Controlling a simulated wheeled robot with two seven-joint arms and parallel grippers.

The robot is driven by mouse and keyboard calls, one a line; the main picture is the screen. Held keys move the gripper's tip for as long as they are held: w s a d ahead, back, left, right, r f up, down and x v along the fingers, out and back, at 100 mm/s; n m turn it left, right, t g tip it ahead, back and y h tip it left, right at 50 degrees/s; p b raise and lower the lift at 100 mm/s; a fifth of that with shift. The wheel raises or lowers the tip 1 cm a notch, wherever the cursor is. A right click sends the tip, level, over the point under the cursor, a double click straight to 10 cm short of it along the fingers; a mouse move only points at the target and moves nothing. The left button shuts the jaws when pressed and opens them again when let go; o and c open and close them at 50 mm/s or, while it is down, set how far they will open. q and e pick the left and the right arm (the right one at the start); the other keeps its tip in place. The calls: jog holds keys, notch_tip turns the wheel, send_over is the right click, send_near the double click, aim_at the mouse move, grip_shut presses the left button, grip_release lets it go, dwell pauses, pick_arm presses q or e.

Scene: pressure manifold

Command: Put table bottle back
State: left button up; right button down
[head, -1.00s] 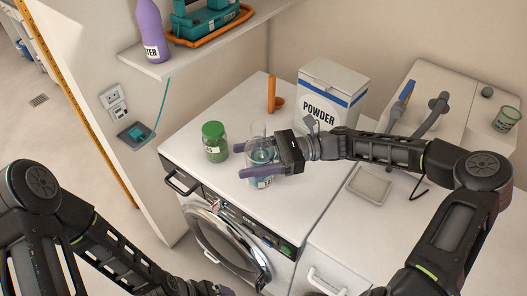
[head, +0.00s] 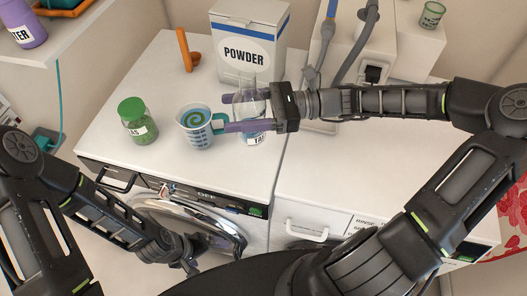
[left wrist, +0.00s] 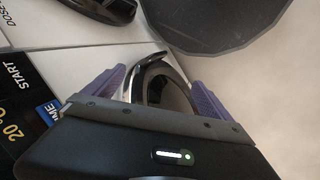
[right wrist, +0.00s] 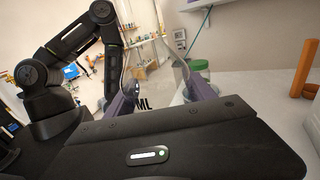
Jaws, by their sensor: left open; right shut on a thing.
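The table bottle (head: 257,139), clear glass with a white label starting "TA", is between the purple fingers of my right gripper (head: 250,110), which is shut on it. It is upright, by the seam at the right of the washer top; I cannot tell whether it touches the surface. In the right wrist view my right gripper (right wrist: 160,95) has the clear glass between its fingers. My left gripper (left wrist: 157,92) is open and empty in the left wrist view, in front of the washer's round door (left wrist: 165,85). Its fingers are hard to make out in the head view.
A measuring cup (head: 193,139) with a blue-green spiral stands just left of the bottle. A green-lidded jar (head: 137,122) is further left. A POWDER box (head: 246,50) and an orange piece (head: 184,50) stand behind. The counter right of the seam (head: 330,185) is clear in front.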

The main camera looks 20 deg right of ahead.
aim_at(240, 139)
jog(key=shift+r, duration=0.1)
jog(key=shift+d, duration=0.1)
jog(key=shift+f, duration=2.95)
jog(key=shift+f, duration=2.1)
jog(key=shift+f, duration=0.1)
jog(key=shift+c, duration=1.6)
grip_release()
